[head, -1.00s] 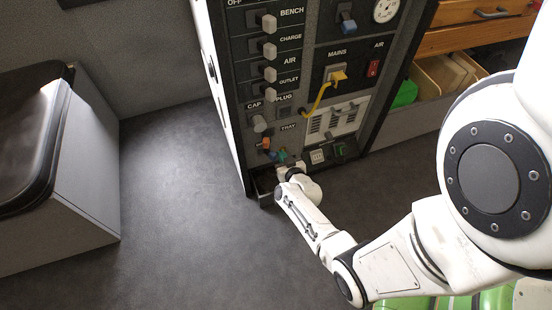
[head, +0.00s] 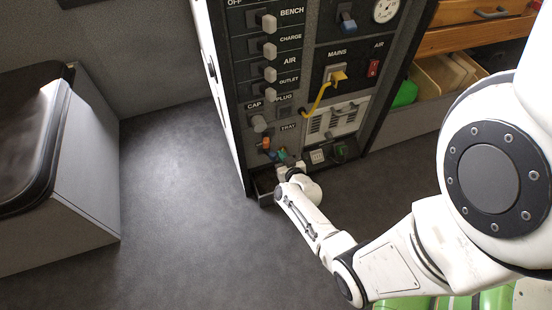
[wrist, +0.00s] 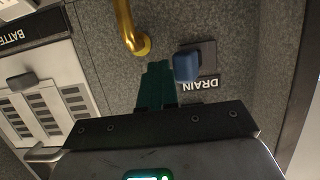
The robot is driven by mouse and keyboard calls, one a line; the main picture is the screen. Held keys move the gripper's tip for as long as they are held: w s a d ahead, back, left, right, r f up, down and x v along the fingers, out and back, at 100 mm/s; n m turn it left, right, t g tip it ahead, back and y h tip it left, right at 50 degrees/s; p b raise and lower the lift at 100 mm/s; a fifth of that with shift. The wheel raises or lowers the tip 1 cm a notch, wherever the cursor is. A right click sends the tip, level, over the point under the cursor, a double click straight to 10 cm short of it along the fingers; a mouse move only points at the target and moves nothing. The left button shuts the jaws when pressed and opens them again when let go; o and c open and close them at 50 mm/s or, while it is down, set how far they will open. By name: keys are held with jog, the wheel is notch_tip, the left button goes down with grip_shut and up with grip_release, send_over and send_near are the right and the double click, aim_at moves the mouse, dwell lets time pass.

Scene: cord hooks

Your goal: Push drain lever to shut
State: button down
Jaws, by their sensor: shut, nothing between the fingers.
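The drain lever (wrist: 187,66) has a blue handle on a dark plate, just above the upside-down DRAIN label (wrist: 201,84) in the wrist view. My gripper (wrist: 158,66) has its teal fingers shut together, with nothing between them. In the head view my gripper (head: 283,157) is low at the panel's front, and the lever is too small to make out clearly.
A brass pipe (wrist: 126,22) comes close to the fingertips. A grey bin (head: 85,165) stands at left. The floor (head: 175,190) between is clear.

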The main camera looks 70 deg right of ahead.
aim_at(264, 152)
jog(key=shift+w, duration=0.1)
jog(key=shift+w+a+r+p, duration=0.1)
jog(key=shift+w+a+p, duration=0.8)
jog(key=shift+p, duration=0.45)
jog(key=shift+w+a+r+p, duration=0.1)
jog(key=shift+w+a+p, duration=0.25)
jog(key=shift+w, duration=0.25)
jog(key=shift+w+a+p, duration=0.2)
jog(key=shift+w+a, duration=0.15)
jog(key=shift+w, duration=0.2)
jog(key=shift+s+a+f+p, duration=0.2)
jog(key=shift+s+a+p, duration=0.1)
jog(key=shift+s+a, duration=1.1)
jog(key=shift+s+d, duration=0.1)
jog(key=shift+s, duration=0.1)
jog(key=shift+p+v, duration=1.2)
jog(key=shift+v, duration=1.2)
